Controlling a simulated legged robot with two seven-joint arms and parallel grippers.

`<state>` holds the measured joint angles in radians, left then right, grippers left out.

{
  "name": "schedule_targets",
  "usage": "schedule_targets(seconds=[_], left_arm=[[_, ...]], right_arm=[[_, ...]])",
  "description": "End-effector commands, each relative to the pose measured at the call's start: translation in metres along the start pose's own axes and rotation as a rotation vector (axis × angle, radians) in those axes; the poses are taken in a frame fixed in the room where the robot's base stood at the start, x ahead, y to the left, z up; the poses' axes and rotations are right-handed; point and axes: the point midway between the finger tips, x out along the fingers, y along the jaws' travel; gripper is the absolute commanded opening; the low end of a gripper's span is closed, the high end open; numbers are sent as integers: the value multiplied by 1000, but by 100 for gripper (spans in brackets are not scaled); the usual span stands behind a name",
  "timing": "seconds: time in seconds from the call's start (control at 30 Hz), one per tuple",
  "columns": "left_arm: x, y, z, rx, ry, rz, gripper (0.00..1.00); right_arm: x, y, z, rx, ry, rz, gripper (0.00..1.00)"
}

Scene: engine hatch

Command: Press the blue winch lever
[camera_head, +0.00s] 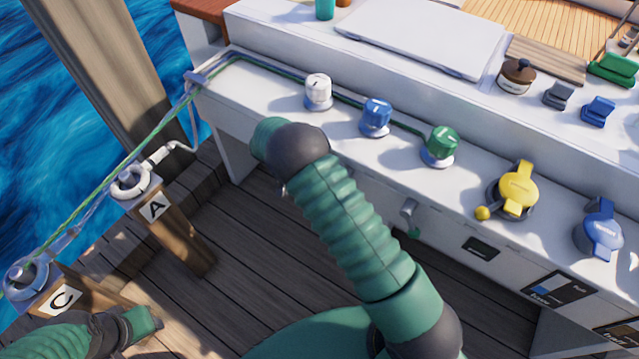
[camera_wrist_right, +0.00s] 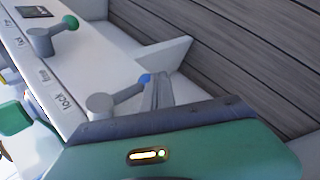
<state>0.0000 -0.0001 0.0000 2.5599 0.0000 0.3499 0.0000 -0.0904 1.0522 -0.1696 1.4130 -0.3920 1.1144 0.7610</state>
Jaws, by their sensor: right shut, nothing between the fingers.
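The blue winch lever (camera_wrist_right: 130,91) shows in the right wrist view as a grey arm on a round pivot, with a blue ball tip, on a white panel. My right gripper (camera_wrist_right: 162,90) is shut and empty, its fingertips right beside the blue tip; I cannot tell whether they touch. In the head view my right arm hides this gripper and the blue lever. The blue winch (camera_head: 376,117) stands on the white ledge, between a white winch and a green winch (camera_head: 441,145). My left gripper (camera_head: 140,325) is at the lower left; its jaw state is unclear.
A green-tipped lever (camera_wrist_right: 52,33) sits along the same panel, near the printed words. Yellow (camera_head: 517,190) and blue (camera_head: 600,228) knobs are farther right on the white console. Posts marked A (camera_head: 155,207) and C (camera_head: 62,300) stand at left with ropes. Wooden deck lies below.

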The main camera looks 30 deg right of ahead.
Motion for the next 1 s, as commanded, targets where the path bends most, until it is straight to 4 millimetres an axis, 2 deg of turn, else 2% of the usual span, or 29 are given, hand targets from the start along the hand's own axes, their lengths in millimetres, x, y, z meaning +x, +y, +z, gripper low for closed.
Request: schedule_targets(seconds=[0.2,0.4,0.77,1.0], left_arm=[[4,0,1,0,0,0,36],[6,0,2,0,-1,0,36],[5,0,1,0,0,0,36],[-4,0,-1,0,0,0,36]], right_arm=[[15,2,7,-61,-103,169,0],[21,8,12,-108,-186,299,0],[22,12,15,-105,-181,290,0],[14,18,16,-105,-180,289,0]])
